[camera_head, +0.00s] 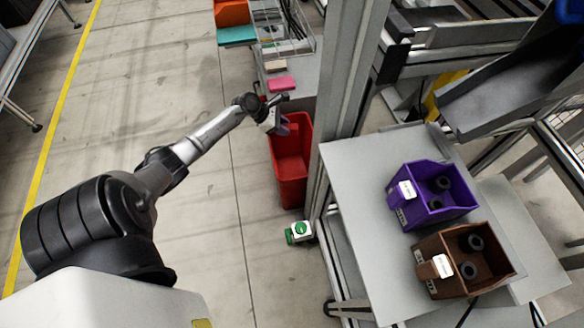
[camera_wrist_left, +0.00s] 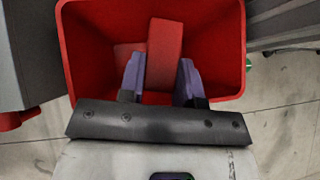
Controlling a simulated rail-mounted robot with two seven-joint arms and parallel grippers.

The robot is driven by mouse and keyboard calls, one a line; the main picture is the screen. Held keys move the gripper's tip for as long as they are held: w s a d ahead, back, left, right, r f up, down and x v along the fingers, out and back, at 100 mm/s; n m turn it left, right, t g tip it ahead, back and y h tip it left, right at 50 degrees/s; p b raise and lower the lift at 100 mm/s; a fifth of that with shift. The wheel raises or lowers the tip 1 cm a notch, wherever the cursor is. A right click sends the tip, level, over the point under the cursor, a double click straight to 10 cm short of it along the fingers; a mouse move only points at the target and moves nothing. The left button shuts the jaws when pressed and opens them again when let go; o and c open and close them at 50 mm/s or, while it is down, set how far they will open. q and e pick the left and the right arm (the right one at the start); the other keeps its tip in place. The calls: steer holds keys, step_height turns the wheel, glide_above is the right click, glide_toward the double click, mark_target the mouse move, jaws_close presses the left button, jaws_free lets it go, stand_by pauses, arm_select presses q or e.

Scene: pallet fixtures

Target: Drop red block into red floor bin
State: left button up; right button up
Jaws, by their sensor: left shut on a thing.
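The red floor bin (camera_head: 291,170) stands on the floor beside the grey metal post. In the left wrist view its open top (camera_wrist_left: 215,25) fills most of the picture. My left gripper (camera_head: 280,127) is over the far part of the bin's opening, pointing down. In the left wrist view the purple fingers of my left gripper (camera_wrist_left: 160,82) are closed on the red block (camera_wrist_left: 165,48), which hangs over the bin's inside. In the head view I cannot make out the block against the red bin. My right gripper is not in view.
A grey table (camera_head: 365,185) at right holds a purple bin (camera_head: 460,205) and a brown bin (camera_head: 485,290), each with dark round parts. A pink block (camera_head: 281,83) lies on a grey surface behind the red bin. A green-and-white box (camera_head: 300,231) is near the post's foot. Floor at left is clear.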

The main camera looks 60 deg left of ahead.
arm_select(q)
steer(key=shift+f, duration=0.6)
steer(key=shift+w+d+f+b, duration=0.1)
steer(key=shift+w+f+b, duration=0.1)
steer(key=shift+b, duration=0.2)
steer(key=o, duration=1)
steer(key=shift+s, duration=0.1)
steer(key=shift+p+v, duration=3.9)
steer(key=shift+v, duration=3.05)
